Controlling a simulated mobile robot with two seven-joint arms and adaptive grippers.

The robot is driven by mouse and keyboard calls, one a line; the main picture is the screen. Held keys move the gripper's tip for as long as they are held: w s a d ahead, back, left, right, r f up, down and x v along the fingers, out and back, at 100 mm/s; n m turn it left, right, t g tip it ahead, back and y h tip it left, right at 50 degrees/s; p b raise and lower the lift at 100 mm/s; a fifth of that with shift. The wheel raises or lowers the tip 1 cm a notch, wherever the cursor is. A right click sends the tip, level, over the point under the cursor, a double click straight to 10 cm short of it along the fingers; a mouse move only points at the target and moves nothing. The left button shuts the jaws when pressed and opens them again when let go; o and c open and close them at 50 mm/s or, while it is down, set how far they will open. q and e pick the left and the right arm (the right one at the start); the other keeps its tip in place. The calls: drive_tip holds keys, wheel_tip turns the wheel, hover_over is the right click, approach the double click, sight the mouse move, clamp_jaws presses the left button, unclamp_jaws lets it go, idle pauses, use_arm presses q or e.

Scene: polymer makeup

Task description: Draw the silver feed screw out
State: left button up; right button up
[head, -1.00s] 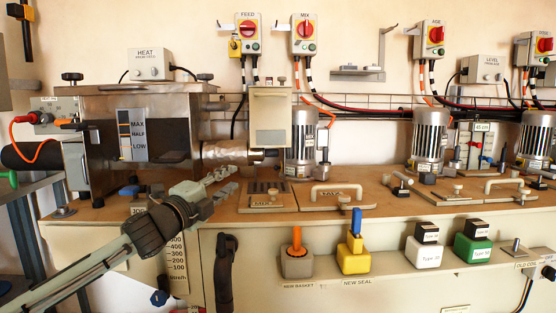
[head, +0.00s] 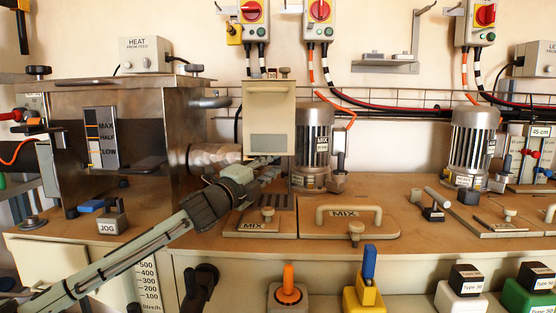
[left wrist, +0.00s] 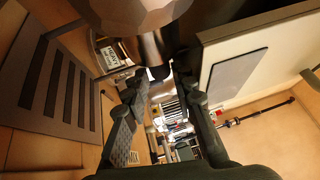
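A faceted silver cylinder (head: 213,155) runs from the right side of the metal hopper (head: 140,120) toward a beige box (head: 268,115). It also shows in the left wrist view (left wrist: 130,12), with a dark shaft below it. I cannot tell whether the feed screw is this cylinder or sits inside it. My left gripper (head: 268,168) is just below and right of the cylinder, close under the beige box. In the left wrist view the left gripper (left wrist: 160,80) has its two fingers apart, with the shaft's end beyond their tips. My right gripper is not in view.
A slotted plate (left wrist: 60,85) lies close to the left fingers. Lidded MIX hatches (head: 340,216), a grey motor (head: 312,145) and a JOG button box (head: 112,222) stand around the arm.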

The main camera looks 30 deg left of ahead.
sight(276, 162)
use_arm(q)
drive_tip(key=shift+w+r, duration=0.2)
drive_tip(key=shift+w, duration=0.7)
drive_tip(key=shift+w+r, duration=0.15)
drive_tip(key=shift+w, duration=0.75)
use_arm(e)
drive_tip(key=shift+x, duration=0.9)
use_arm(q)
drive_tip(key=shift+c, duration=0.3)
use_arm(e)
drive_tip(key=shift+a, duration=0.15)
use_arm(q)
clamp_jaws()
